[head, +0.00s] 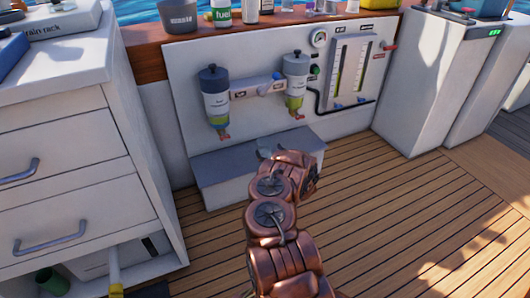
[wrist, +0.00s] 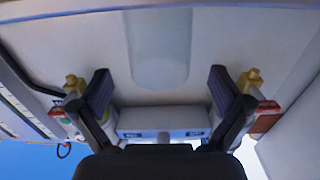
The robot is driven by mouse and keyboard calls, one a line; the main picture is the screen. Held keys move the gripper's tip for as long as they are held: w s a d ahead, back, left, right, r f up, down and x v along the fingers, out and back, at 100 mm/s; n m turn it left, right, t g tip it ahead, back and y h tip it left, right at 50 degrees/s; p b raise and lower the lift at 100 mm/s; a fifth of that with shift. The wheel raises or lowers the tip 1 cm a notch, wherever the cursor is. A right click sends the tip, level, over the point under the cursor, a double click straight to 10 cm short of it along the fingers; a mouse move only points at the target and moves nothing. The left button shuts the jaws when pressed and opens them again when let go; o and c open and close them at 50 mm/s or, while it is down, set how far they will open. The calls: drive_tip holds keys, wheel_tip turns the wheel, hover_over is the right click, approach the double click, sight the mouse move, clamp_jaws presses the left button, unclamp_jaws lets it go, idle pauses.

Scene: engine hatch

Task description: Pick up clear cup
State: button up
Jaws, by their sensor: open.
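A clear cup (wrist: 160,48) shows faintly in the wrist view as a pale see-through cylinder. It lies between the two dark fingers of my gripper (wrist: 160,76), with a visible gap on each side. The gripper is open and empty. In the head view my copper-coloured arm reaches to the grey step (head: 225,166) below the white panel and hides most of the gripper. A small grey shape shows beside the arm's end, and I cannot tell whether it is the cup or a finger.
Two filter canisters (head: 215,98) (head: 296,84) hang on the panel (head: 190,62) above the step. A white pedestal (head: 425,90) stands at right. The wooden deck (head: 410,195) is clear.

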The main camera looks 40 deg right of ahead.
sight(262, 139)
drive_tip(key=b+x, duration=0.1)
drive_tip(key=x, duration=0.1)
drive_tip(key=b+x, duration=0.1)
drive_tip(key=x, duration=0.1)
drive_tip(key=shift+r, duration=0.2)
drive_tip(key=shift+w+d+r, duration=0.1)
drive_tip(key=shift+w, duration=0.1)
drive_tip(key=c, duration=1.2)
